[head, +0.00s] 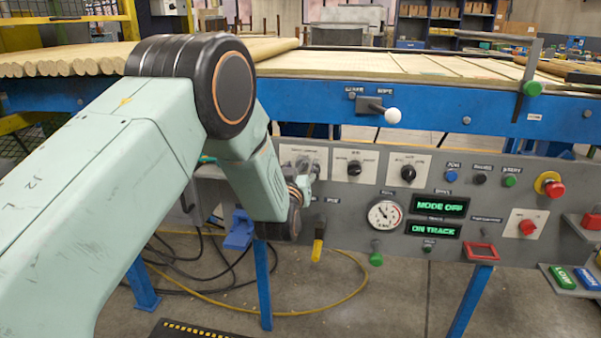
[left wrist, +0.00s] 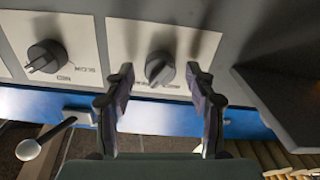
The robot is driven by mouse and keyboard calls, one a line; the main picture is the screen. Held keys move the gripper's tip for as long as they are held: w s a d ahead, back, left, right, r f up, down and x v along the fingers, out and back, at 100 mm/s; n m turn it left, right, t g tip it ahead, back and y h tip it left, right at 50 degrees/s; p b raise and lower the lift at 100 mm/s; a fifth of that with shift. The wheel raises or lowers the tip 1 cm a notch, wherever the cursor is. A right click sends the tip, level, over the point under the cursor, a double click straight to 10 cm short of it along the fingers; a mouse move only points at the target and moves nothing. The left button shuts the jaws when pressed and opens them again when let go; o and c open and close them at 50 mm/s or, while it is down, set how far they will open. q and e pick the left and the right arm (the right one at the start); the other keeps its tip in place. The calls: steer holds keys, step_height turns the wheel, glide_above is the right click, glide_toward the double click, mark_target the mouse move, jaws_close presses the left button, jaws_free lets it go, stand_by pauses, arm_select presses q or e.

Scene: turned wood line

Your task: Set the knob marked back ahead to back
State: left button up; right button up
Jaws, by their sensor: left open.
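Three dark knobs on white plates line the upper left of the grey panel. The left plate (head: 290,153) is partly covered by my left gripper (head: 306,182). The left wrist view, turned over, shows that plate's knob (left wrist: 160,68) between the open fingers of my left gripper (left wrist: 161,78), with its ridge slanted. The fingers look apart from it. The middle knob (head: 354,168) also shows in the wrist view (left wrist: 45,55). The right knob (head: 408,172) is clear of my arm. The labels are too small or blurred to tell which reads back ahead. My right gripper is not in view.
A lever with a white ball (head: 393,116) sticks out above the knobs. A dark box (left wrist: 280,105) is beside the gripper in the wrist view.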

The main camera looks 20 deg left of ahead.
arm_select(q)
steer(key=shift+c, duration=0.5)
steer(key=shift+w, duration=0.1)
steer(key=c, duration=1.1)
